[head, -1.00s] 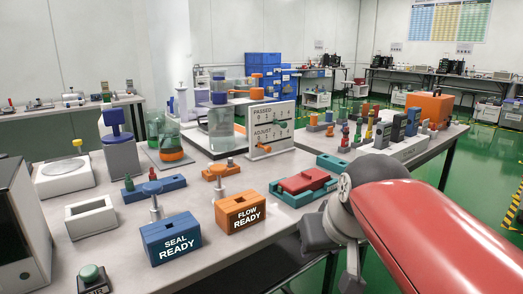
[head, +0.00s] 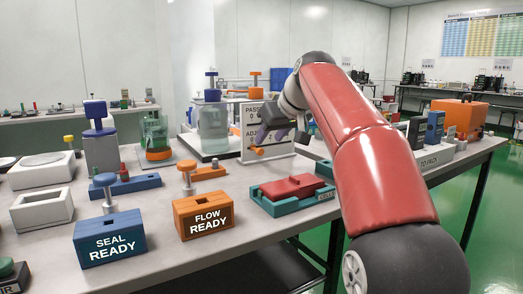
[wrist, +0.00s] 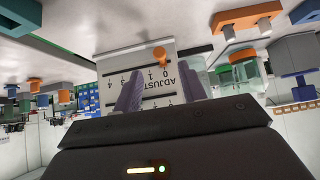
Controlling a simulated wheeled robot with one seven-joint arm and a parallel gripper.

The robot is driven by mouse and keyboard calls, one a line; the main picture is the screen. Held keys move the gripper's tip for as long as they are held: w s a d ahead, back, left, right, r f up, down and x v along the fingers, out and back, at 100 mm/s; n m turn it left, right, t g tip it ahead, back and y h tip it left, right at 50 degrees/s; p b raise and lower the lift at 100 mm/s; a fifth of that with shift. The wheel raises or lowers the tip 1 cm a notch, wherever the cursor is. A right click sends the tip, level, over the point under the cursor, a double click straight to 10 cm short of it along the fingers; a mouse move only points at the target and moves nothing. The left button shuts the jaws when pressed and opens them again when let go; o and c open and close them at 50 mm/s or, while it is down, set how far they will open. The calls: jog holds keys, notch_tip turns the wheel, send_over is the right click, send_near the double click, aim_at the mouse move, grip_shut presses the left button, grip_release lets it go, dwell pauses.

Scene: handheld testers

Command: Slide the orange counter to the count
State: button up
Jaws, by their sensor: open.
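The white board (head: 282,150) with rows marked PASSED and ADJUST stands upright on the bench; my arm hides much of it in the head view. The orange counter (head: 257,151) is at the board's lower left. It also shows in the wrist view (wrist: 160,54), where the board is upside down and the counter is by the 0 of the ADJUST row. My gripper (head: 266,136) is in front of the board. In the wrist view my gripper (wrist: 160,69) is open, its two purple-grey fingers apart and pointing at the board, with the counter between and beyond their tips, apparently untouched.
A glass vessel (head: 213,130) stands left of the board. The orange FLOW READY block (head: 204,217), blue SEAL READY block (head: 110,240) and a teal tray (head: 277,206) with a red piece stand nearer.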

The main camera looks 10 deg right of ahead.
aim_at(261, 150)
jog(key=x, duration=0.5)
jog(key=shift+w+a+f+b, duration=0.1)
jog(key=shift+w+f+b, duration=0.15)
jog(key=shift+b, duration=0.15)
jog(key=shift+s, duration=0.1)
grip_shut()
